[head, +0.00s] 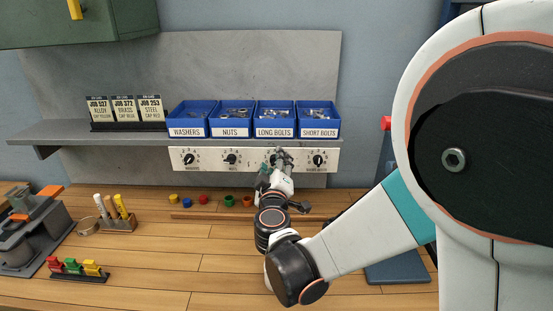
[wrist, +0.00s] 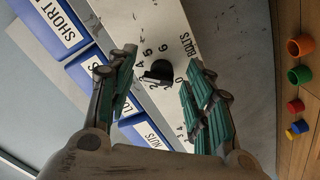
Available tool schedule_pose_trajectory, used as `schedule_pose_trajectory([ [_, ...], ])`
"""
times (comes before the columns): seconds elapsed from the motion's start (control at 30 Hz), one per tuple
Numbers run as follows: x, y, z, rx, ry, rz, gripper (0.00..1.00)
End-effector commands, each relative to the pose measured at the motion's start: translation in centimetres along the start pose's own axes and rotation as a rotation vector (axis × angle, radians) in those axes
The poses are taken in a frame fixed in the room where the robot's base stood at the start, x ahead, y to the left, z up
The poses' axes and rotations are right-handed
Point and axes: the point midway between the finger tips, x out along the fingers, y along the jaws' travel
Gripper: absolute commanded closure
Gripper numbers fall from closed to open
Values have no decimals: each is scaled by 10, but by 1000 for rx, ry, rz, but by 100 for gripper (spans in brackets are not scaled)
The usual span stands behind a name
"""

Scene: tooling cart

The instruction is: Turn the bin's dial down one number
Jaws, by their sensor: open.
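The long bolts bin (head: 274,119) is blue and stands on the shelf. Its black dial (wrist: 158,73) is on the pale panel (head: 206,159) under the shelf. In the head view my gripper (head: 282,157) covers most of this dial. In the wrist view my gripper (wrist: 160,64) is open, with green-padded fingers on either side of the dial and gaps between them and the knob. Printed numbers ring the dial, 6 and 5 among them; some are hidden. I cannot tell which number the dial points to.
The washers dial (head: 188,159), nuts dial (head: 231,158) and short bolts dial (head: 318,160) share the panel. Job cards (head: 124,110) stand on the shelf at left. Several coloured caps (head: 203,200) lie on the bench below. A marker holder (head: 117,222) stands at left.

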Motion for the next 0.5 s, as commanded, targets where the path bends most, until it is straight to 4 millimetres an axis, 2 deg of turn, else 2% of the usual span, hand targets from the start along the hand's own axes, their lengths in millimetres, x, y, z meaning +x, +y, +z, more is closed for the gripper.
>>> schedule_pose_trajectory([
  [0.2, 0, 0, 0, 0, 0, 0, 53],
  [0.4, 0, 0, 0, 0, 0, 0, 97],
  [0.5, 0, 0, 0, 0, 0, 0, 97],
])
